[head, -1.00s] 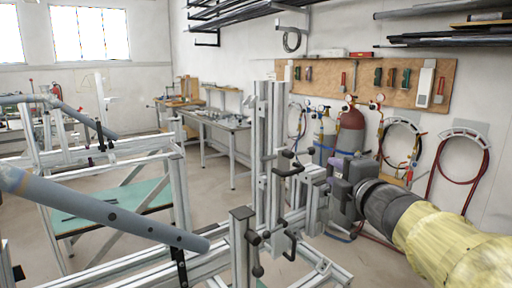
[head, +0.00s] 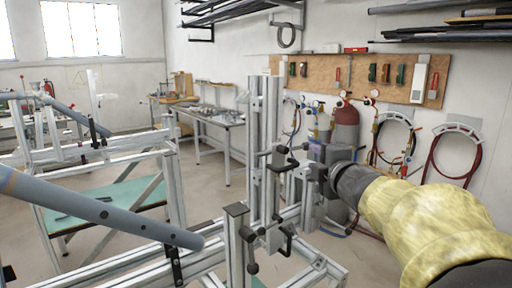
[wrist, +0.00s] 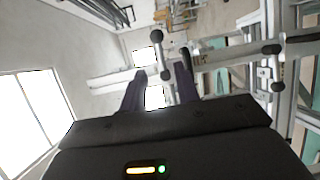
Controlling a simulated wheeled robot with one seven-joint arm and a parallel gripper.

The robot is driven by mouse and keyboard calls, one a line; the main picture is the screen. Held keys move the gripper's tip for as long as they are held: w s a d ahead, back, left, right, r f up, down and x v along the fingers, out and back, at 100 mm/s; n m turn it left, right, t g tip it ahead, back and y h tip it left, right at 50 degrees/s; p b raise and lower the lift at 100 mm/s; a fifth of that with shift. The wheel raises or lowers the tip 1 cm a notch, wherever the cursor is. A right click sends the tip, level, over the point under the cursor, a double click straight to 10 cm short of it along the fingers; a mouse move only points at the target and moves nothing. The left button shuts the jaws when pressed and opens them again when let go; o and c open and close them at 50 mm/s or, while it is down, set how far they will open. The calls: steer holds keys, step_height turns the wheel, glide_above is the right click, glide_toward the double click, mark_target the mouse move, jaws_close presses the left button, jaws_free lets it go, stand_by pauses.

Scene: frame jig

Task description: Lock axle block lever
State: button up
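Several black ball-ended levers sit on the aluminium frame jig (head: 265,110). One lever (head: 282,160) is on the upright post in the head view, and others, including a lower lever (head: 249,250), are near the front rail. I cannot tell for certain which is the axle block lever. In the wrist view, a lever with dark knobs (wrist: 161,55) shows in the gap between the purple fingers of my gripper (wrist: 160,78), apparently beyond their tips. My gripper is open and just right of the upright post in the head view. Its fingertips are largely hidden there, and contact cannot be told.
A grey tube (head: 110,215) lies across the front left of the jig. More rails and levers (wrist: 276,87) show right in the wrist view. A workbench (head: 215,118), gas cylinders (head: 345,130) and a tool board (head: 400,75) are behind. Floor is open between jig and bench.

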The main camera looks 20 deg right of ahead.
mark_target(299, 148)
steer(key=w, duration=1.2)
steer(key=shift+d+f+p, duration=0.1)
steer(key=shift+f+p, duration=0.2)
steer(key=shift+d, duration=0.2)
jaws_close()
steer(key=shift+a+f, duration=0.15)
steer(key=shift+a, duration=0.05)
